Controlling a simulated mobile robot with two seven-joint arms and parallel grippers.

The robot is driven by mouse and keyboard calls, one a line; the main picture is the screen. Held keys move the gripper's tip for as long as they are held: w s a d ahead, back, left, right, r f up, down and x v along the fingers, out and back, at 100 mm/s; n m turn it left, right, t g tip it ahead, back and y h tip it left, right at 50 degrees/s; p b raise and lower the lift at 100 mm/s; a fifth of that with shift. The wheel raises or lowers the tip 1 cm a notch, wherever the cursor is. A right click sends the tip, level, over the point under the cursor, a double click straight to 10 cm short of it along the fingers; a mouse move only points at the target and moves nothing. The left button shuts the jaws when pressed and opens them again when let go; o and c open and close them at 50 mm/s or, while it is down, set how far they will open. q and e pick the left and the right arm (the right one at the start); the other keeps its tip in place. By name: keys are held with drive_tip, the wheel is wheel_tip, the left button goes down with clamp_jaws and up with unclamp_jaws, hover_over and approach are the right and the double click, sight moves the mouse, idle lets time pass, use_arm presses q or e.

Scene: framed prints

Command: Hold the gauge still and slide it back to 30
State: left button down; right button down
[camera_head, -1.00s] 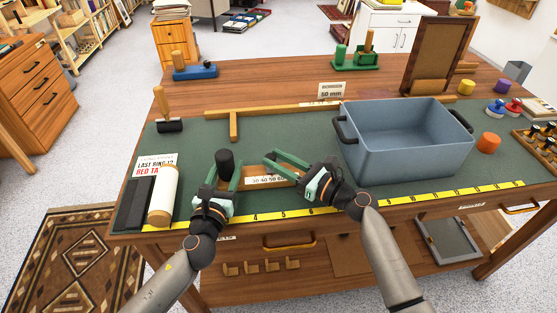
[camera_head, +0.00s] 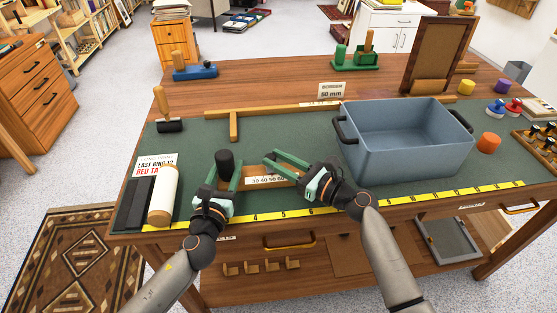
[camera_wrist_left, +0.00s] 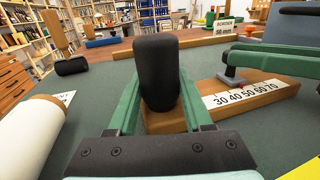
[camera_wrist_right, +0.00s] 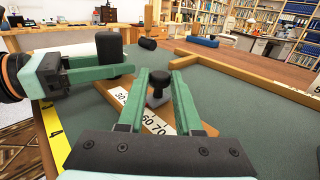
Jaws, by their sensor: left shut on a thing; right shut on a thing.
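The gauge is a wooden bar (camera_head: 285,173) with a white scale strip (camera_head: 266,181) reading 30 to 70, lying on the green mat. My left gripper (camera_head: 226,174) is shut on the black upright grip (camera_head: 225,160) at the gauge's left end; this grip stands between the fingers in the left wrist view (camera_wrist_left: 158,75). My right gripper (camera_head: 271,159) is shut on the gauge's small black slider knob, seen between its fingers in the right wrist view (camera_wrist_right: 158,84).
A blue-grey bin (camera_head: 410,150) stands right of my right gripper. A white roller (camera_head: 162,195) lies to the left. A wooden T-square (camera_head: 270,111) lies behind the gauge, near a "BORDER 50 mm" card (camera_head: 332,90). A yellow ruler strip (camera_head: 300,212) runs along the front edge.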

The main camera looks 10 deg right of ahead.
sight(260, 175)
use_arm(q)
drive_tip(key=shift+r, duration=0.1)
use_arm(e)
drive_tip(key=a, duration=0.4)
drive_tip(key=shift+a, duration=0.25)
use_arm(q)
drive_tip(key=shift+d, duration=0.1)
use_arm(e)
drive_tip(key=shift+s, duration=0.1)
drive_tip(key=c, duration=0.6)
unclamp_jaws()
drive_tip(key=v, duration=1.2)
